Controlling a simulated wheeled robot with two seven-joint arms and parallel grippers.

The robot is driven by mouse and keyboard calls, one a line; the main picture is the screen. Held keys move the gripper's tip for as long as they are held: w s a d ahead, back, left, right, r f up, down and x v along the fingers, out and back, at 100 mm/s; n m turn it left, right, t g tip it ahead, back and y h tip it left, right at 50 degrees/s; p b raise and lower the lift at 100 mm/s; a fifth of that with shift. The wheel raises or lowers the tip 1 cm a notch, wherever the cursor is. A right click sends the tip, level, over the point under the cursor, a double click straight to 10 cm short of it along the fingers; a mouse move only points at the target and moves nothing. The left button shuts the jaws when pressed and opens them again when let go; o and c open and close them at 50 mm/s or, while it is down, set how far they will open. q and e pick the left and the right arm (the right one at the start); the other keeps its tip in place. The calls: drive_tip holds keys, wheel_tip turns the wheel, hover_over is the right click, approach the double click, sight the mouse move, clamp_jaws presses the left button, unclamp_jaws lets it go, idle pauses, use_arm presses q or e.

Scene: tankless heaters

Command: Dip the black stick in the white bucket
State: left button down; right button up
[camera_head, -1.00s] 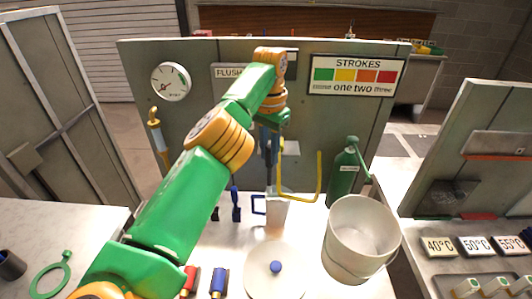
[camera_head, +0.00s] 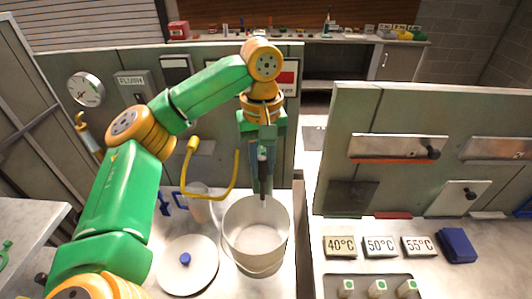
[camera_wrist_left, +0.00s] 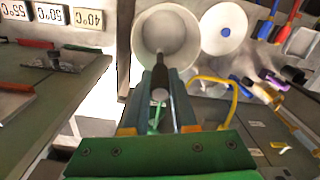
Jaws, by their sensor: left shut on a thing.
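The white bucket (camera_head: 256,240) stands on the counter and is open at the top. My left gripper (camera_head: 263,175) is above the bucket's far rim, pointing down. It is shut on the black stick (camera_head: 263,170), whose lower end is over the bucket opening. In the left wrist view the black stick (camera_wrist_left: 160,80) sits between the fingers and reaches toward the bucket (camera_wrist_left: 168,35). I cannot tell whether the tip is below the rim. My right gripper is not in view.
A white round lid (camera_head: 188,265) with a blue knob lies left of the bucket. A clear jug (camera_head: 198,207) with a blue handle stands behind it. A yellow bent tube (camera_head: 228,188) is close to the gripper. Temperature signs (camera_head: 380,247) stand on the right counter.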

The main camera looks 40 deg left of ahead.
use_arm(q)
wheel_tip(320, 180, down, 16)
drive_tip(key=s+a+b, duration=0.1)
drive_tip(key=a+b, duration=0.1)
drive_tip(key=b, duration=0.8)
drive_tip(key=shift+b, duration=0.3)
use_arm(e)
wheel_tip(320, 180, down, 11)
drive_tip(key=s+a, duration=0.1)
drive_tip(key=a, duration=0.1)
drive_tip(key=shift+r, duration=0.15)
use_arm(q)
drive_tip(key=shift+r, duration=0.2)
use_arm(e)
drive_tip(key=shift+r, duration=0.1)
